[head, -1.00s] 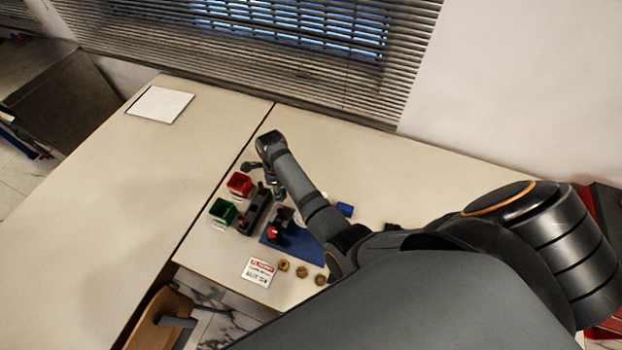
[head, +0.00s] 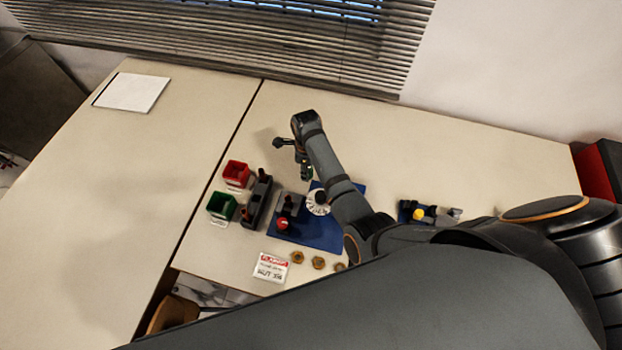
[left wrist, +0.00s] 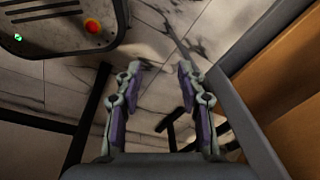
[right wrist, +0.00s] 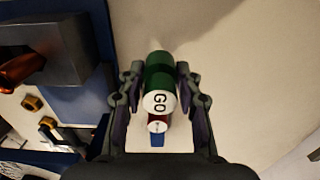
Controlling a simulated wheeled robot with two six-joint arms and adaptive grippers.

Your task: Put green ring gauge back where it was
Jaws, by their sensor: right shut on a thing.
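The green ring gauge (right wrist: 160,78) shows in the right wrist view as a green cylinder with a white face marked "GO". My right gripper (right wrist: 158,95) is shut on it, with a finger on each side. In the head view my right gripper (head: 306,168) is behind the blue mat (head: 322,239), right of the dark rack (head: 258,205), with a bit of green at its tip. My left gripper (left wrist: 160,85) is open and empty above the floor.
A red bin (head: 236,173) and a green bin (head: 221,206) stand left of the rack. A grey fixture with a red knob (head: 283,223) and a white dial (head: 317,204) are on the mat. A sign (head: 270,267) and brass nuts (head: 318,263) lie in front.

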